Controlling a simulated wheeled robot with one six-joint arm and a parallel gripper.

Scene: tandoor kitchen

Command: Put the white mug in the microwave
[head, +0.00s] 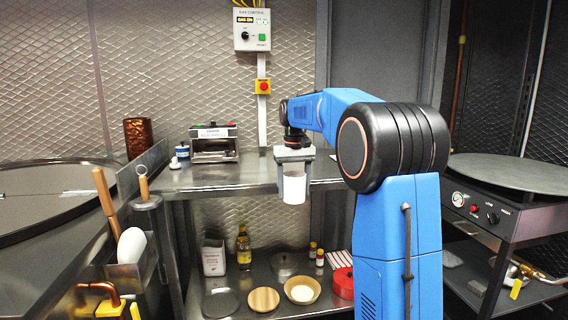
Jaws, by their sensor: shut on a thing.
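My gripper (293,173) is shut on the white mug (293,188). One finger is on each side of the mug, and its upper part is partly hidden by the gripper. The mug hangs upright at the front edge of the steel counter (235,178), in front of the lower shelf as seen here. I cannot make out a microwave for certain. A small steel appliance (214,150) with red and green parts on top stands at the back of the counter, to the left of my gripper.
A blue-and-white jar (182,152) stands left of the appliance. The lower shelf holds a bottle (243,248), a bowl (302,290), a red container (343,283) and other items. A round griddle (510,172) stands at right. The counter between appliance and gripper is clear.

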